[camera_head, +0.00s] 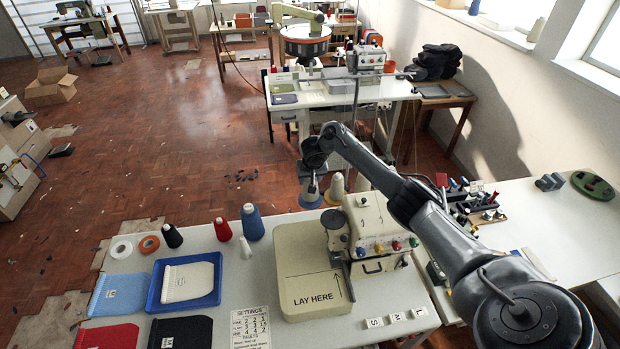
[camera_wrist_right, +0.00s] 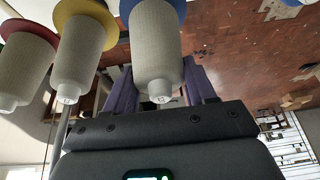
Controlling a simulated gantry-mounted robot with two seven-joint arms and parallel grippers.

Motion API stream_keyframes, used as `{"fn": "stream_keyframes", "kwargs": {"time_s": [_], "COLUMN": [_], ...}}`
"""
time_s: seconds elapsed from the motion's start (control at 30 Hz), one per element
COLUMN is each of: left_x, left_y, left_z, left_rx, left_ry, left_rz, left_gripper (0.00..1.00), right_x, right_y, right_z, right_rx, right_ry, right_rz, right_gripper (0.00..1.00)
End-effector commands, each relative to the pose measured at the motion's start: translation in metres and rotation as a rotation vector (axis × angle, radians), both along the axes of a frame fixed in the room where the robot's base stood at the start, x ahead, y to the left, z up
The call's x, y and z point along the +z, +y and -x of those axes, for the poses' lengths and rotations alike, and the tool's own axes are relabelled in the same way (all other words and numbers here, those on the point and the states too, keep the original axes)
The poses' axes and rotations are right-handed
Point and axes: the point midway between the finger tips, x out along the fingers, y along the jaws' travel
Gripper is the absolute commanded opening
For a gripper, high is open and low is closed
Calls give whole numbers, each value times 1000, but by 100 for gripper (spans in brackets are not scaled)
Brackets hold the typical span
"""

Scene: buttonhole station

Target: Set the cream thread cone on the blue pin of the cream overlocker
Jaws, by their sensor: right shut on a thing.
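The cream overlocker (camera_head: 372,225) stands on the near table, with coloured knobs on its front. My right arm reaches over it, and my right gripper (camera_head: 311,187) points down behind it, above the blue disc (camera_head: 312,203) of its thread stand. In the right wrist view, which is upside down, the dark fingers are shut on a cream thread cone (camera_wrist_right: 157,45). The blue disc (camera_wrist_right: 181,10) shows around the cone's base. The pin is hidden, and I cannot tell whether the cone rests fully on the disc. My left gripper is not in view.
Two other cream cones stand close beside it, on a yellow disc (camera_wrist_right: 87,12) and a red disc (camera_wrist_right: 22,27). Red (camera_head: 223,230), blue (camera_head: 252,223), black (camera_head: 172,236) and white cones (camera_head: 245,249) stand on the table, left of the cream LAY HERE board (camera_head: 312,268).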

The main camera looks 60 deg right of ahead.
Motion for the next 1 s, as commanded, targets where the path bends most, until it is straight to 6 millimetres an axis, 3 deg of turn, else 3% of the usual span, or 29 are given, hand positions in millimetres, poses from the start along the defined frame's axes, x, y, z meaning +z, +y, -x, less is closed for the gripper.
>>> {"fn": "stream_keyframes", "kwargs": {"time_s": [0.8,0.83,1.0], "left_x": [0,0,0], "left_y": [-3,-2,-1], "left_z": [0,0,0], "left_rx": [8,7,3], "left_ry": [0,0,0], "left_rz": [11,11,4], "left_gripper": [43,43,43], "right_x": [-11,-10,-10], "right_y": [0,0,0], "right_z": [0,0,0], "right_rx": [0,0,0], "right_ry": [0,-1,0], "right_rz": [0,-1,0], "right_gripper": [21,60,85]}}
